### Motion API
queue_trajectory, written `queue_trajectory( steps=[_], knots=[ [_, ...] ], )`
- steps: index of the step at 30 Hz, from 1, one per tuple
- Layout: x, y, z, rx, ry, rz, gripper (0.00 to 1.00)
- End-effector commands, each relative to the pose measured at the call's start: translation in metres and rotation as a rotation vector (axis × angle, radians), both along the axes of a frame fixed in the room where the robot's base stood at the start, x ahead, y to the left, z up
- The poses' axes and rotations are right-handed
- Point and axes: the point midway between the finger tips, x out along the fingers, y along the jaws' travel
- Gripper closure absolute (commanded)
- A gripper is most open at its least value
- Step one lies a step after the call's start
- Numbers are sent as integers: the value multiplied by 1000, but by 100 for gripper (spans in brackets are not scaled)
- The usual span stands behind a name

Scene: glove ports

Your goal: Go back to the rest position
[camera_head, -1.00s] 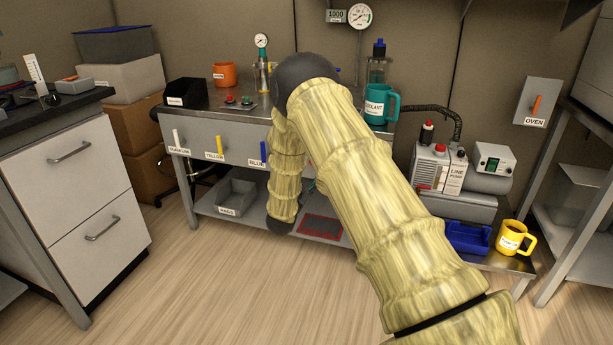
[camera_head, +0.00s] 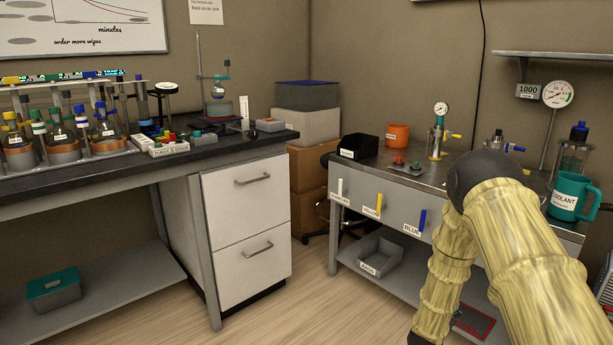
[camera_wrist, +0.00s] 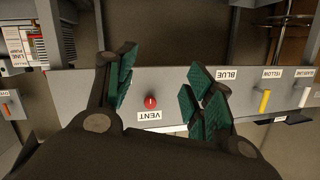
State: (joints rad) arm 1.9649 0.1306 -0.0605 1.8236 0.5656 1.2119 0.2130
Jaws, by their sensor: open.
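My gripper (camera_wrist: 160,95) is open and empty in the wrist view, its green-padded fingers spread apart. Between and beyond the fingers is a grey panel (camera_wrist: 75,88) with a red knob (camera_wrist: 151,102) labelled VENT, seen upside down. I cannot tell the exact distance to it, but the fingers hold nothing. In the head view my sleeved arm fills the lower right, and the gripper itself is out of sight.
A metal bench (camera_head: 460,188) with yellow (camera_head: 379,204) and blue (camera_head: 422,221) handles stands in front. A teal coolant mug (camera_head: 570,197) is near my arm. A black-topped counter (camera_head: 180,155) with flasks stands left. Wooden floor between is open.

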Motion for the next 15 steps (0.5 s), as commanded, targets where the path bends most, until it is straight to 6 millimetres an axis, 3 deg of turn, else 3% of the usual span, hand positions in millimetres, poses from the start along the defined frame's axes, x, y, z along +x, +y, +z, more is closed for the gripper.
queue_trajectory(
  steps=[1,6,11,15],
  knots=[
    [-18,12,-22,10,67,34,47],
    [-80,52,-86,47,288,158,47],
    [-149,89,-136,86,492,273,47],
    [-217,119,-170,123,667,372,47]
  ],
)
